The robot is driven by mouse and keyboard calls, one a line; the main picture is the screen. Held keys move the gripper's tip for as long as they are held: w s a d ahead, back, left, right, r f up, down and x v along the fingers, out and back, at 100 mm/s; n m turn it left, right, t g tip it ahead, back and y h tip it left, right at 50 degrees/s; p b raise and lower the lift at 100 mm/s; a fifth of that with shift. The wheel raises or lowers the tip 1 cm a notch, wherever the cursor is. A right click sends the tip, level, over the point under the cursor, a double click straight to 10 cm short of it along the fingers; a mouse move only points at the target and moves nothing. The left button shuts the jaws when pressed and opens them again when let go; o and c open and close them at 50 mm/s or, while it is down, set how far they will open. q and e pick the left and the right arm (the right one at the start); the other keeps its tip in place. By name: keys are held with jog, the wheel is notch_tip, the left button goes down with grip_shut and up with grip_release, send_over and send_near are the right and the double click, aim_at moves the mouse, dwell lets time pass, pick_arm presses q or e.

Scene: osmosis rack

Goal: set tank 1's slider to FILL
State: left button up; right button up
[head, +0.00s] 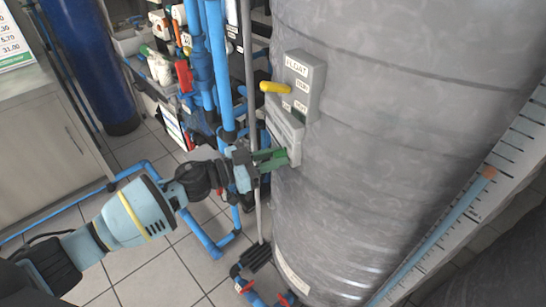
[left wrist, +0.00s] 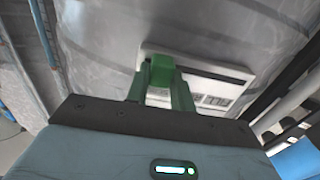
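A pale grey slider box (head: 287,137) sits on the side of the big grey tank (head: 400,110); in the left wrist view its white plate (left wrist: 215,90) shows dark lettering too blurred to read. A green slider knob (left wrist: 162,72) stands out from the plate near its left end. My left gripper (head: 273,158) is at the lower part of the box. In the left wrist view its green fingers (left wrist: 160,88) flank the knob and appear to touch both sides. The knob's exact setting is hidden. My right gripper is not in view.
Just above is a grey FLOAT box (head: 302,85) with a yellow lever (head: 275,87) pointing left. Blue pipes (head: 220,70) and a grey vertical pipe (head: 250,60) stand close left of the tank. Tiled floor (head: 150,265) lies below.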

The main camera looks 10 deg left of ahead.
aim_at(274, 136)
pick_arm(q)
grip_shut()
jog(key=shift+w+a+b, duration=0.1)
jog(key=shift+w+a, duration=0.65)
jog(key=shift+w, duration=0.25)
jog(key=shift+w+a+b, duration=0.15)
jog(key=shift+w+a, duration=0.6)
jog(key=shift+w, duration=0.25)
jog(key=shift+w+a+b, duration=0.1)
jog(key=shift+w+a, duration=0.65)
jog(key=shift+w, duration=0.25)
jog(key=o, duration=0.6)
grip_release()
jog(key=shift+v, duration=3.95)
